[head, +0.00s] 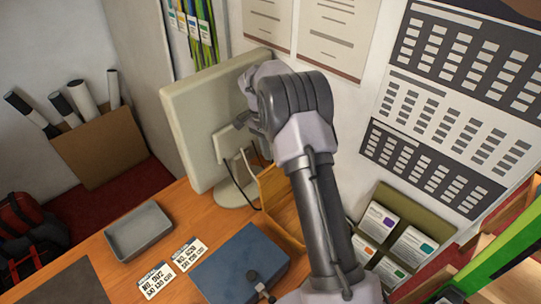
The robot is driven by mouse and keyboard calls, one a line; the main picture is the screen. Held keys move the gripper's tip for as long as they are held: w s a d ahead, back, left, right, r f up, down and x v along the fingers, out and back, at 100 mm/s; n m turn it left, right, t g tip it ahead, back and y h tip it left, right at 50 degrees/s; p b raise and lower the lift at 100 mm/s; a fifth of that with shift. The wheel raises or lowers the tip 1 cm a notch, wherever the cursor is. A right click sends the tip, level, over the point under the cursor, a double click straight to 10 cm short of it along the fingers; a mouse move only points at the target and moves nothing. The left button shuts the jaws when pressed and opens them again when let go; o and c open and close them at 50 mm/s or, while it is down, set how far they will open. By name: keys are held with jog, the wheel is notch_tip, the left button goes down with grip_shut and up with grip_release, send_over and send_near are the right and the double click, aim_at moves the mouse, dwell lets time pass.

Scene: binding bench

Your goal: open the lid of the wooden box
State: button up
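A light-brown wooden piece (270,188), which looks like part of the wooden box, stands on the bench right of the monitor's foot. An upright panel and a low edge of it show. My arm covers much of the rest, so I cannot tell how its lid stands. My arm rises from the lower right and bends at the top, in front of the monitor and wall.
A monitor (190,130) with a hanging cable stands close left of my arm. A blue flat box or book (240,265), two printed cards (188,254) and a grey tray (139,231) lie on the bench. An olive bin (425,222) with small boxes stands right.

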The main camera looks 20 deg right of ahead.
jog(key=s+f, duration=0.2)
jog(key=f, duration=0.1)
jog(key=shift+a+g, duration=0.1)
jog(key=shift+g, duration=0.3)
jog(key=p+v, duration=0.4)
jog(key=v, duration=1.6)
jog(key=shift+w+d+r+t, duration=0.2)
jog(key=shift+d+r+t, duration=0.05)
jog(key=shift+r+t, duration=0.15)
jog(key=s+a+f+n+t+y+b, duration=0.1)
jog(key=s+a+f+n+t+b, duration=0.15)
jog(key=s+a+b, duration=0.45)
jog(key=s+a+f+n+t+y+b, duration=0.1)
jog(key=s+a+f+n+t+b, duration=0.2)
jog(key=s+b, duration=0.8)
jog(key=s+a+f+n+t+b, duration=0.1)
jog(key=s+a+f+n+b, duration=0.1)
jog(key=s+f+b, duration=0.3)
jog(key=s+a+f+n+t+y+b, duration=0.1)
jog(key=s+a+f+n+b, duration=0.1)
jog(key=s+f+b, duration=0.3)
jog(key=s+a+f, duration=0.1)
jog(key=s+f, duration=0.3)
jog(key=s, duration=0.1)
jog(key=shift+f, duration=0.4)
